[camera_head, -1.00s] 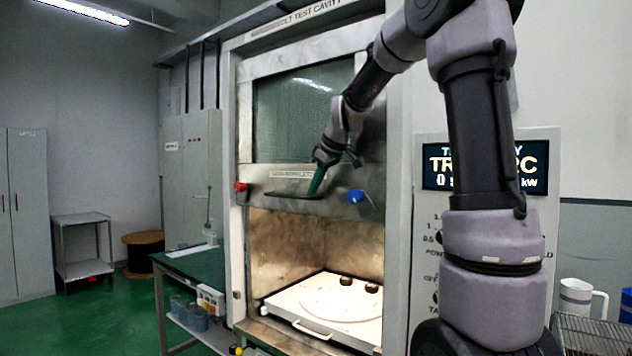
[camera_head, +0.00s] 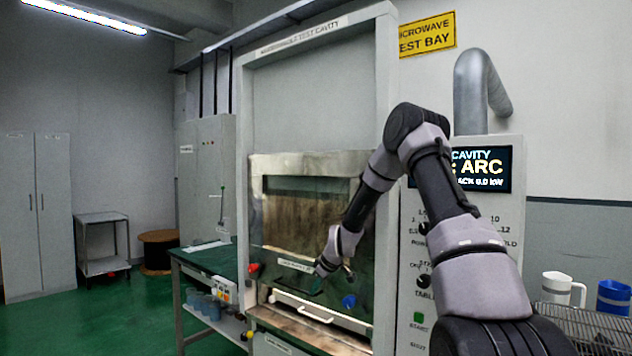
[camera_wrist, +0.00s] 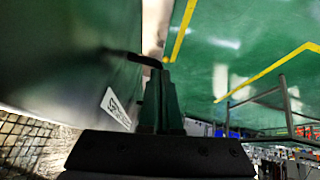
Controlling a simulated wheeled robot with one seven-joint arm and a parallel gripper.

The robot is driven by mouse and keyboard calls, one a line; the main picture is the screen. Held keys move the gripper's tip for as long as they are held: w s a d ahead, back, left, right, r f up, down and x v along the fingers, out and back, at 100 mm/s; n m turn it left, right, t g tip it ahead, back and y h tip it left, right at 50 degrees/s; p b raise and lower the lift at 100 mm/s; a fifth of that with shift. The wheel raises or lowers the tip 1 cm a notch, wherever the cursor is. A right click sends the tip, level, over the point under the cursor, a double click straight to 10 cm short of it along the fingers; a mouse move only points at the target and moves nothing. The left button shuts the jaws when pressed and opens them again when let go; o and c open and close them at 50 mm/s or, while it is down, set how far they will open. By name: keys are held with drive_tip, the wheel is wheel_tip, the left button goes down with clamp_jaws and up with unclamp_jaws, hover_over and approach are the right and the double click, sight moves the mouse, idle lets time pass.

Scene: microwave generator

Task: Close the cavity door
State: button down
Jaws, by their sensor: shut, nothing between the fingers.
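The cavity door (camera_head: 305,215) is a metal panel with a window that slides up and down in the tall frame. It stands low, with its bottom edge just above the pale tray (camera_head: 320,311) and a narrow gap under it. My gripper (camera_head: 320,280) is at the lower part of the door, by the handle and label. In the wrist view, the shut fingers (camera_wrist: 163,100) are close beside the dark handle bar (camera_wrist: 146,60); whether they touch it I cannot tell. My gripper hides part of the handle in the head view.
A control panel (camera_head: 418,265) with an ARC display (camera_head: 480,170) is at the right. A green-topped bench (camera_head: 205,262) stands at the left. A white mug (camera_head: 558,289) is at far right.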

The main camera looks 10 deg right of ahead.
wheel_tip(320, 180, down, 14)
drive_tip(key=shift+s+f, duration=0.1)
drive_tip(key=shift+s, duration=0.05)
idle(0.3)
